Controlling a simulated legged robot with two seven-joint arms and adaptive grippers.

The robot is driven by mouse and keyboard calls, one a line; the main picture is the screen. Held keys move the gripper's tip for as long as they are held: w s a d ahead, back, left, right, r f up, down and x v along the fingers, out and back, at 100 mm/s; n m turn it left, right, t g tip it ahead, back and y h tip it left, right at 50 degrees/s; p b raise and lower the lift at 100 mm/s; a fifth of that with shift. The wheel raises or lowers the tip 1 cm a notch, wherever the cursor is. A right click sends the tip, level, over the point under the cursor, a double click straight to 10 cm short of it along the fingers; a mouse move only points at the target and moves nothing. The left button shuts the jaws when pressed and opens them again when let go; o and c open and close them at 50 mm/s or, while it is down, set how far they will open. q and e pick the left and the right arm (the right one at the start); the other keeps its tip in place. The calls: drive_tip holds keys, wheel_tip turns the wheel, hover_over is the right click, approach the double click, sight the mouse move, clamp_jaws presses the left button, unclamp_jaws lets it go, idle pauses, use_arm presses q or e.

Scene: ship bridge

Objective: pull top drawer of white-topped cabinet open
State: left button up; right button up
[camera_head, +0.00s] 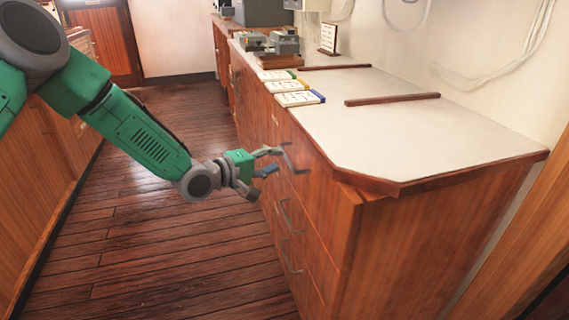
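The white-topped cabinet (425,145) stands on the right, with a wood front and a pale top edged in brown wood. Its top drawer (315,185) is in the front face and looks shut, with a dark metal handle (293,160). My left gripper (277,161) reaches in from the left and is open, its fingers pointing at this handle. The fingertips are at or just short of the handle; I cannot tell whether they touch it. My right gripper is not in view.
Lower drawer handles (285,215) show below. Books or papers (298,98) and grey devices (284,43) lie on the cabinet top. The wooden floor (175,245) in front is clear. Another wooden cabinet (35,190) runs along the left.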

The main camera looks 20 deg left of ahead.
sight(285, 156)
use_arm(q)
drive_tip(key=x, duration=0.3)
drive_tip(key=shift+w+d+b, duration=0.1)
drive_tip(key=shift+d+b, duration=0.25)
drive_tip(key=shift+d, duration=0.1)
drive_tip(key=shift+w+d+r, duration=0.15)
drive_tip(key=shift+d, duration=0.3)
drive_tip(key=shift+a, duration=0.15)
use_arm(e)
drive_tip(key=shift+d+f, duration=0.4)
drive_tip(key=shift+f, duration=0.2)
use_arm(q)
drive_tip(key=shift+a, duration=0.35)
clamp_jaws()
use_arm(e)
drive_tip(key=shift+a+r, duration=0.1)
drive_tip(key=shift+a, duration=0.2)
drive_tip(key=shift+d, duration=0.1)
